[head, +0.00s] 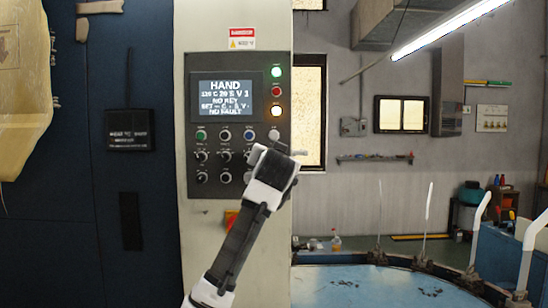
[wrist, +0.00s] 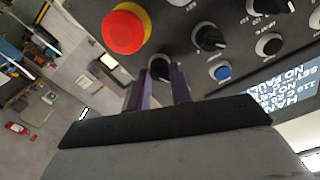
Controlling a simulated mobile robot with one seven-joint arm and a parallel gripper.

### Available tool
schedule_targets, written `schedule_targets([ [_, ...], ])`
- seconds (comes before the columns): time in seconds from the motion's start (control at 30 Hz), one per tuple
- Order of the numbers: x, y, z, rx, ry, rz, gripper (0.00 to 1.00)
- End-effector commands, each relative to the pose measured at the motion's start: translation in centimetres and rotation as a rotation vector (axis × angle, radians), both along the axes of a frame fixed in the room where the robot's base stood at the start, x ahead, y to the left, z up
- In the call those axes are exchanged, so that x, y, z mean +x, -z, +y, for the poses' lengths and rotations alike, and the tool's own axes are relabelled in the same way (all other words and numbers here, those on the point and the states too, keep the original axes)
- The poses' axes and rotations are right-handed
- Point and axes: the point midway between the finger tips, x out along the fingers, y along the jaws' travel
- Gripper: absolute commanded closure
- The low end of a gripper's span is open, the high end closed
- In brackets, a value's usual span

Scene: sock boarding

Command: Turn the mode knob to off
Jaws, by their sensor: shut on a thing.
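The grey control panel (head: 205,118) stands ahead in the head view, with rows of buttons and black knobs below its screen. The screen (head: 226,94) reads HAND, with NO KEY and NO FAULT below. My gripper (head: 262,155) reaches the panel's lower right and hides part of the knob rows. In the wrist view, the two dark fingers of my gripper (wrist: 160,90) are shut on a round black knob (wrist: 160,66) near the panel edge. The fingers hide part of this knob, and its label and pointer cannot be read.
A large red button (wrist: 126,30) sits close to the fingers in the wrist view. Other black knobs (wrist: 208,37) and a blue button (wrist: 222,72) are beside the held knob. A blue round table (head: 350,288) stands at the lower right.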

Motion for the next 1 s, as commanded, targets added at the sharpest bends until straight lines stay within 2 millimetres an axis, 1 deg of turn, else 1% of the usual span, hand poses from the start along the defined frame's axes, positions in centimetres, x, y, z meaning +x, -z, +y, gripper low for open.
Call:
schedule_targets([
  [0.2,0.03,-0.01,-0.06,0.174,0.001,0.003,1.00],
  [0.5,0.05,0.07,-0.05,0.335,0.000,0.002,1.00],
  [0.7,0.04,0.10,-0.06,0.382,-0.001,0.002,1.00],
  [1.0,0.03,0.09,-0.07,0.395,0.000,0.001,1.00],
])
